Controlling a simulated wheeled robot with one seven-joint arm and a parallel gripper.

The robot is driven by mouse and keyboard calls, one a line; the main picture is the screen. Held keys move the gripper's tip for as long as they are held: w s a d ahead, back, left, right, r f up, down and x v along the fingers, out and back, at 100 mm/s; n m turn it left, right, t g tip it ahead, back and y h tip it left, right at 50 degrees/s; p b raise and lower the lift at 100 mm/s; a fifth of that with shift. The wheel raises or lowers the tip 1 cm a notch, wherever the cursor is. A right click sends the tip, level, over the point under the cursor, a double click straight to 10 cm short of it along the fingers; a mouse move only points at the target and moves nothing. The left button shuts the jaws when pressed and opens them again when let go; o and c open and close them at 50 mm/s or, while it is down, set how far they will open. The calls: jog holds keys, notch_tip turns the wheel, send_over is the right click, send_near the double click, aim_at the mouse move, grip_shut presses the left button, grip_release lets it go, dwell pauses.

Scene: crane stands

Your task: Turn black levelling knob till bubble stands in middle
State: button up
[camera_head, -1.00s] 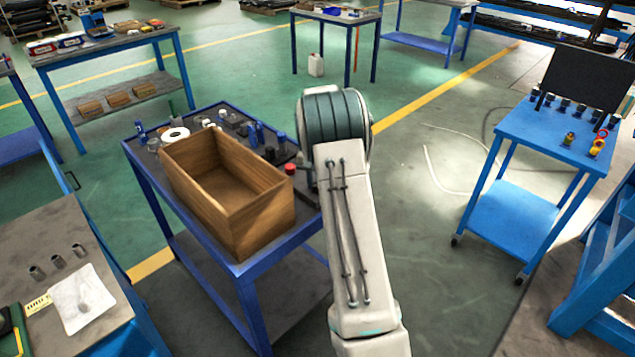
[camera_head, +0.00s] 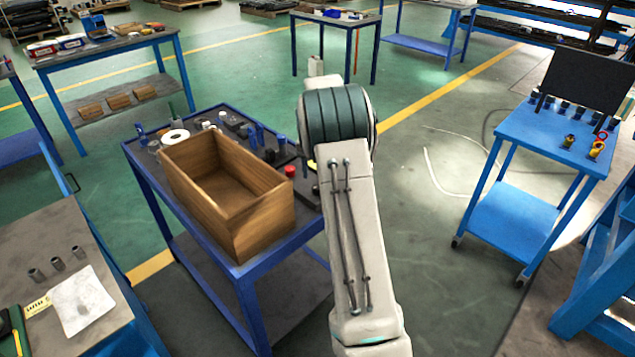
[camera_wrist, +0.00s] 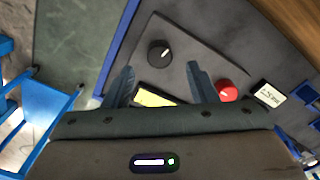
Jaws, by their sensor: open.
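In the wrist view a round black knob (camera_wrist: 160,53) with a white pointer mark sits on a dark plate (camera_wrist: 185,70). My gripper (camera_wrist: 160,69) is open and empty, its two blue-grey fingers apart. The black knob shows between and just beyond the fingertips; I cannot tell the height gap. A yellow-green level vial (camera_wrist: 155,97) lies nearer the palm, partly hidden by the gripper; its bubble cannot be made out. A red knob (camera_wrist: 228,90) sits just right of the right finger; it also shows in the head view (camera_head: 290,171).
An open wooden box (camera_head: 270,212) stands on the blue table (camera_head: 240,268) left of my arm. Bottles and small parts crowd the table's back. A small white label or meter (camera_wrist: 270,95) lies right of the red knob. A blue cart (camera_head: 540,135) stands at right.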

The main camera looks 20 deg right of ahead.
notch_tip(320, 180, up, 9)
dwell(0.3)
jog(key=shift+r, duration=0.1)
jog(key=s+a+r+n+t+p, duration=0.1)
jog(key=s+a+r+n, duration=0.1)
jog(key=s+a+r, duration=0.35)
jog(key=s+a+r+n+p, duration=0.1)
jog(key=s+a+r, duration=0.2)
jog(key=s+a, duration=0.5)
jog(key=s+a+f+n+t, duration=0.1)
jog(key=s+a+n, duration=0.1)
jog(key=s, duration=0.8)
jog(key=s+a+f+n+p, duration=0.1)
jog(key=s+a+f, duration=0.1)
jog(key=s, duration=0.8)
jog(key=shift+s+a+n+t, duration=0.35)
jog(key=shift+a+n+t, duration=0.05)
jog(key=shift+a, duration=0.05)
